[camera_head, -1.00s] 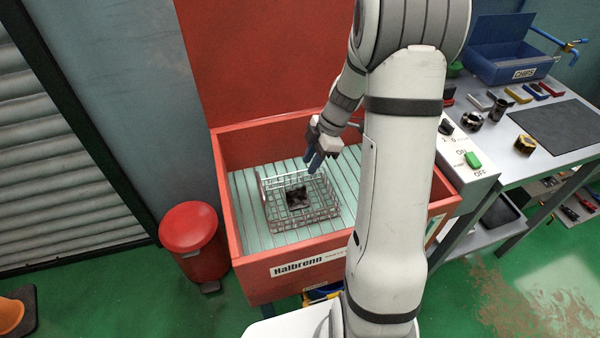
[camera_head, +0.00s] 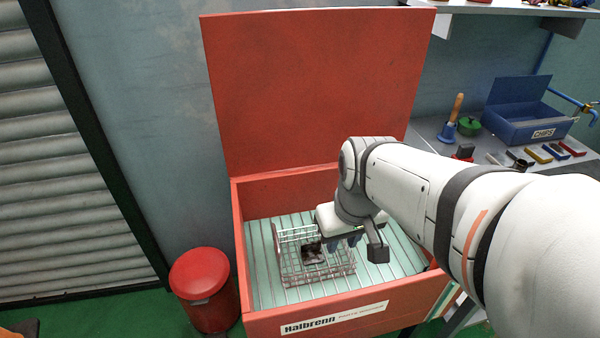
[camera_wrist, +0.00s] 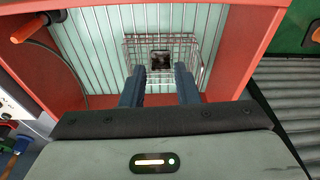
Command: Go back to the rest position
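My gripper (camera_wrist: 160,88) shows in the wrist view with its two dark blue fingers apart and nothing between them. In the head view my gripper (camera_head: 345,241) is over the red parts washer (camera_head: 290,190), near a wire basket (camera_head: 290,270). The basket stands on the slatted floor of the washer and holds a dark part (camera_head: 313,253). In the wrist view the basket (camera_wrist: 130,50) lies beyond the fingertips, with the dark part (camera_wrist: 161,57) inside it. My arm hides the right side of the washer.
The washer's red lid (camera_head: 310,90) stands open behind. A red bin (camera_head: 205,290) is at the washer's left. The bench at right holds a blue chips box (camera_head: 525,125), a brush (camera_head: 452,118) and several small blocks. A shelf (camera_head: 510,8) hangs above.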

